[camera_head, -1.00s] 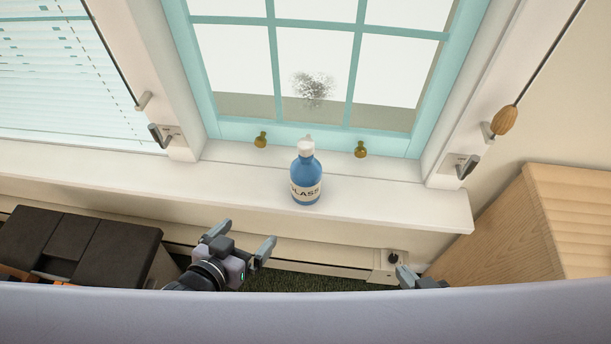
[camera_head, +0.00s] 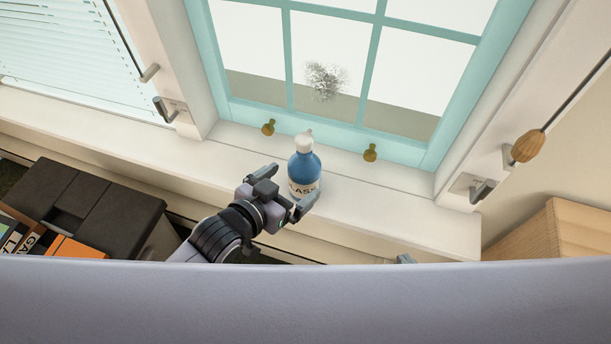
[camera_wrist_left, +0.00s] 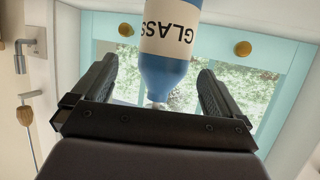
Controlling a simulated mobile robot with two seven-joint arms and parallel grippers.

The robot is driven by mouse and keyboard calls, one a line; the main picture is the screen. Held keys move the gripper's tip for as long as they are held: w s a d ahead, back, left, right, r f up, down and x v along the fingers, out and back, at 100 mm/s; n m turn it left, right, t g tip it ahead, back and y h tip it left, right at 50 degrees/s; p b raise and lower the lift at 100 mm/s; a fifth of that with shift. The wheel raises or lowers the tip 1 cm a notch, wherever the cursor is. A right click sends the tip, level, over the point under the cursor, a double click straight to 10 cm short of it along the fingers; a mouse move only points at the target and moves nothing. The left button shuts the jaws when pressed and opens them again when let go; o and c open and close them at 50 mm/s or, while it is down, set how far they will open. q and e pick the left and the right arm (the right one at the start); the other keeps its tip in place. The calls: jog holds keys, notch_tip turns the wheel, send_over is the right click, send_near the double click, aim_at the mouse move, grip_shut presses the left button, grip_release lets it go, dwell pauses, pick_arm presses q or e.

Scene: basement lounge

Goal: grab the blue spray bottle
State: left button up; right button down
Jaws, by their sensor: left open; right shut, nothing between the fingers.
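The blue spray bottle (camera_head: 303,171) stands upright on the white window sill, with a white top and a pale label reading GLASS. In the left wrist view the bottle (camera_wrist_left: 168,70) appears upside down, in front of and between the two fingers. My left gripper (camera_head: 286,187) is open just in front of the bottle, at its lower left in the head view. One finger overlaps the bottle's lower edge there; I cannot tell whether they touch.
The window sill (camera_head: 390,215) has free room on both sides of the bottle. Two brass knobs, left (camera_head: 268,127) and right (camera_head: 370,152), sit on the teal window frame behind it. A dark box (camera_head: 95,205) is at the lower left and a wooden cabinet (camera_head: 560,232) at the right.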

aim_at(306, 167)
pick_arm(q)
jog(key=shift+w+r+b+x, duration=0.15)
jog(key=shift+b+x, duration=0.05)
jog(key=shift+x, duration=1.5)
jog(key=shift+w+r+b+x, duration=0.15)
jog(key=shift+x, duration=1.55)
jog(key=shift+a, duration=0.25)
jog(key=c, duration=1.1)
jog(key=shift+r, duration=0.15)
jog(key=c, duration=0.4)
